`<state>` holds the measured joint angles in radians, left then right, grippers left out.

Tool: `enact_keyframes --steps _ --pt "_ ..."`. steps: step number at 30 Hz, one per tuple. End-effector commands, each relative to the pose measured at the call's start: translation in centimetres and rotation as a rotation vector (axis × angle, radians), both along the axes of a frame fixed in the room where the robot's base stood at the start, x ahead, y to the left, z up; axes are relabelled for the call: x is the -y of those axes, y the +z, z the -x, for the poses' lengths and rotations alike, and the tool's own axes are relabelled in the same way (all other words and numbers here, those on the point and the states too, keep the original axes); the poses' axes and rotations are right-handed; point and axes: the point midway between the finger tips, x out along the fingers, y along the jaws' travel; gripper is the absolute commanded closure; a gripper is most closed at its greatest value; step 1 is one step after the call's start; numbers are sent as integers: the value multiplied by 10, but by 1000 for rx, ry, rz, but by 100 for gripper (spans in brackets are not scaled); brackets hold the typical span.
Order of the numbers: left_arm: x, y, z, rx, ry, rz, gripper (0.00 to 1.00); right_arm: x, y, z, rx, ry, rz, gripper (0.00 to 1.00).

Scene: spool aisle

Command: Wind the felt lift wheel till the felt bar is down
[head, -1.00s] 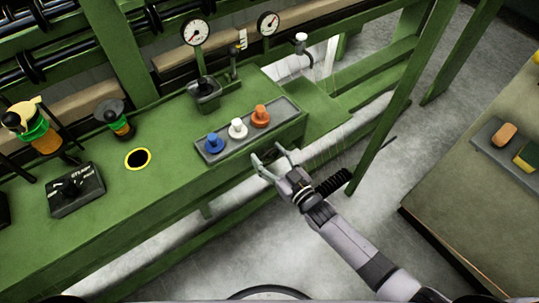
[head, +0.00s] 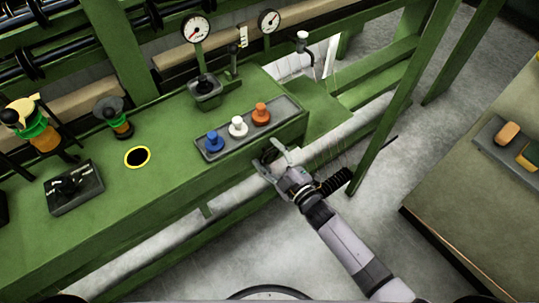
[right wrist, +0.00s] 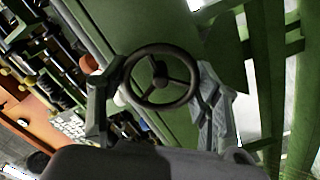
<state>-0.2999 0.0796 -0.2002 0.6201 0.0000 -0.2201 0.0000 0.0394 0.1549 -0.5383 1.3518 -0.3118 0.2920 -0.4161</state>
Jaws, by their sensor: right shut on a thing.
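The lift wheel is a dark three-spoked handwheel (right wrist: 160,80) on the front face of the green bench. It fills the middle of the right wrist view, between my two fingers. In the head view only a dark bit of it (head: 269,156) shows. My right gripper (head: 267,153) is shut on its rim, with one finger on each side; it also shows in the right wrist view (right wrist: 159,72). I cannot pick out the felt bar for certain. My left gripper is not in view.
A grey tray with blue, white and orange knobs (head: 238,126) sits on the bench above the wheel. Behind it are a black lever box (head: 205,92) and two dial gauges (head: 196,29). A green post (head: 385,125) slants close right of my arm. Grey floor lies below.

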Motion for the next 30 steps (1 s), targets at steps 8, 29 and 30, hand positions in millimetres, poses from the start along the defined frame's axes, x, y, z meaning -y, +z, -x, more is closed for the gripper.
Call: enact_keyframes --steps 8,29,30 --pt "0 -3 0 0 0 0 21 0 -1 0 59 0 83 70" --pt "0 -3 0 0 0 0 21 0 -1 0 76 1 106 33" --pt "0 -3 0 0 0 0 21 0 -1 0 76 1 106 30"
